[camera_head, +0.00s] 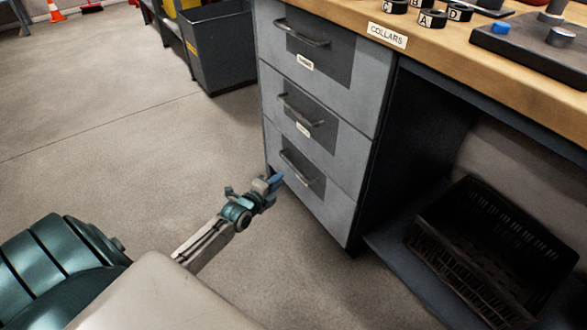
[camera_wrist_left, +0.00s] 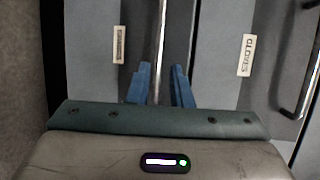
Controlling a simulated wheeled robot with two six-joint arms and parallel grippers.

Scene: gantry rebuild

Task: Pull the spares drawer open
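A grey cabinet has three drawers, all shut, each with a bar handle and a label. The bottom drawer (camera_head: 322,205) has a handle (camera_head: 300,168) that shows in the left wrist view (camera_wrist_left: 161,40). My left gripper (camera_head: 275,182) is open, in front of the bottom drawer. In the left wrist view its blue fingers (camera_wrist_left: 161,80) stand apart, with the bar running between them. I cannot tell whether they touch it. My right gripper is not in view.
A wooden worktop (camera_head: 480,60) with a COLLARS label (camera_head: 387,35) lies above the drawers. A black crate (camera_head: 490,255) sits on a low shelf at right. A dark bin (camera_head: 220,50) stands beyond the cabinet. The floor (camera_head: 120,150) before the drawers is clear.

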